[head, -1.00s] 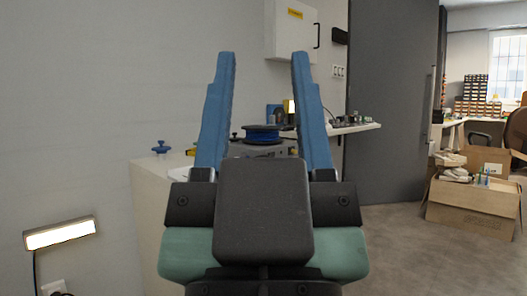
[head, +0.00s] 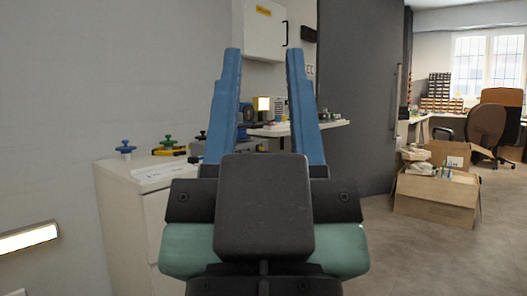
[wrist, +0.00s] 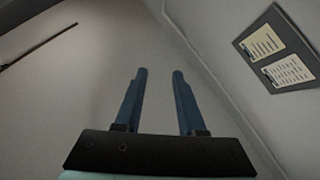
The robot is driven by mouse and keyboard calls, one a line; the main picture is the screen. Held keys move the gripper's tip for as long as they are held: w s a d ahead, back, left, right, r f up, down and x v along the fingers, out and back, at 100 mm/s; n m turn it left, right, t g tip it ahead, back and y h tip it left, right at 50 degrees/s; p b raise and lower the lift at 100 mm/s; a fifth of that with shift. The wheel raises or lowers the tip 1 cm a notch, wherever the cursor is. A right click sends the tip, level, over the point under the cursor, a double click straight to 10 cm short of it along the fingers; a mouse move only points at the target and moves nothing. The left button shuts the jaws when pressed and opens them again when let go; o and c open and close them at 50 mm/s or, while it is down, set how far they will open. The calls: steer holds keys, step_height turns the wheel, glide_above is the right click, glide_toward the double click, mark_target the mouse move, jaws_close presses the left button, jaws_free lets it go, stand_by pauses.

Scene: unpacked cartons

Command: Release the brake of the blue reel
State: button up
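My gripper (head: 264,52) is open and empty, with its two blue fingers upright and apart in the head view. The blue reel cannot be made out clearly now; my left finger covers the part of the bench behind it. Its brake is not visible.
A white cabinet (head: 120,205) stands at left, with a blue knob (head: 125,147) and a green knob (head: 168,142) on top. A shelf (head: 325,127) juts out beyond my right finger. Open cartons (head: 435,198) stand on the floor at right; floor between is clear.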

steer(key=shift+r, duration=0.3)
steer(key=shift+c, duration=1.2)
step_height(320, 180, up, 56)
steer(key=p, duration=5.6)
steer(key=shift+f, duration=0.15)
jaws_close()
steer(key=shift+f, duration=0.1)
